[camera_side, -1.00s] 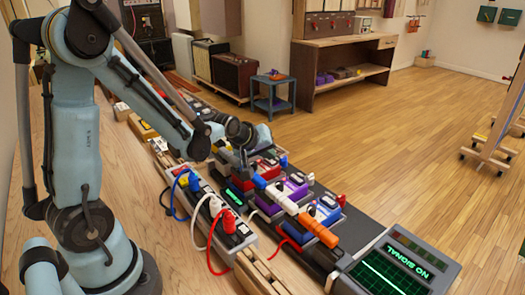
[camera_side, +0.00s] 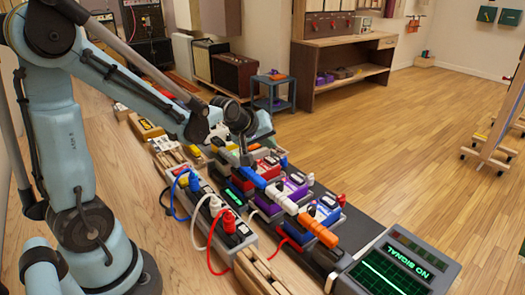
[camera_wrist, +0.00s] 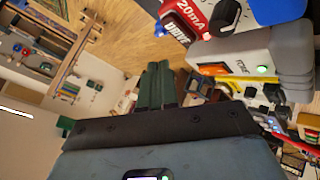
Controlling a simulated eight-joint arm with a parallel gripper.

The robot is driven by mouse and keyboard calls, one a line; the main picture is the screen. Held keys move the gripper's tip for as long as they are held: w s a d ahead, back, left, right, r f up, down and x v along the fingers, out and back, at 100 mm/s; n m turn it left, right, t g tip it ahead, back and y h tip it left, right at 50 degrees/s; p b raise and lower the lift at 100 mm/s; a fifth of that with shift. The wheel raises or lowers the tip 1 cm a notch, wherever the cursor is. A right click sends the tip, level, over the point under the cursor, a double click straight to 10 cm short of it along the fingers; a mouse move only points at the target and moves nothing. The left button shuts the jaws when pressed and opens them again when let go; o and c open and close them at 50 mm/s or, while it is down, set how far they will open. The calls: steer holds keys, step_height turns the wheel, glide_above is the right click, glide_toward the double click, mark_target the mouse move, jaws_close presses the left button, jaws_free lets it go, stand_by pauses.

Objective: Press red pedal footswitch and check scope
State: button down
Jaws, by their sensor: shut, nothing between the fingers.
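The red pedal (camera_side: 263,168) sits in the row of pedals on the dark board, with a blue part at its near end. In the wrist view a red pedal (camera_wrist: 187,22) marked "20mA" shows at the top. My gripper (camera_side: 246,160) is shut and empty, pointing down by the red pedal's left end; I cannot tell whether it touches. In the wrist view its closed dark green fingers (camera_wrist: 157,82) show, with the red pedal beyond and to the right. The scope (camera_side: 400,268) at lower right shows a flat green line and "NO SIGNAL", upside down.
A grey power strip (camera_side: 225,225) with blue, white and red cables lies to the left. A pale pedal (camera_wrist: 258,62) with a lit green light shows in the wrist view.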

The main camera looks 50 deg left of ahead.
mark_target(267, 164)
steer(key=shift+r, duration=1.5)
steer(key=s+d+m+g+h, duration=0.2)
steer(key=s+d+m, duration=0.8)
steer(key=s, duration=0.5)
steer(key=shift+d+r+m, duration=0.25)
steer(key=shift+m, duration=0.45)
steer(key=shift+w, duration=0.1)
stand_by(0.9)
